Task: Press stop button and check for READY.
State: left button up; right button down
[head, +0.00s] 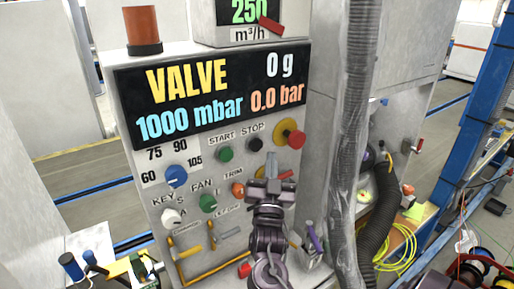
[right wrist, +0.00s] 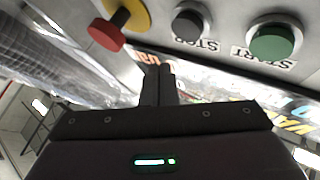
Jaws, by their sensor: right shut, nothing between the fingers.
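The black stop button (head: 255,144) is on the grey control panel, under the label STOP; it also shows in the right wrist view (right wrist: 190,24). The panel's display (head: 215,90) reads VALVE, 0 g, 1000 mbar and 0.0 bar; I see no READY on it. My right gripper (head: 271,160) is shut and empty, in front of the panel, just below and right of the stop button in the head view. In the right wrist view its fingertips (right wrist: 165,70) appear apart from the button. My left gripper is not in view.
The green start button (head: 225,154) is left of stop. A red mushroom button (head: 296,140) on a yellow base is right of it. A blue knob (head: 176,176), a green fan knob (head: 208,203) and an orange trim knob (head: 238,189) sit lower. A grey hose (head: 352,110) hangs right.

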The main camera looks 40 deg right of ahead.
aim_at(261, 141)
jog(key=shift+w+d, duration=0.2)
jog(key=shift+w, duration=1.45)
jog(key=shift+w+b, duration=0.15)
jog(key=shift+b, duration=0.15)
dwell(0.6)
jog(key=shift+w, duration=0.3)
jog(key=shift+w+d, duration=0.1)
jog(key=shift+w, duration=0.3)
dwell(0.7)
dwell(0.3)
jog(key=shift+s, duration=0.85)
jog(key=s, duration=0.3)
jog(key=s+p, duration=0.1)
jog(key=s, duration=0.1)
jog(key=shift+a, duration=0.4)
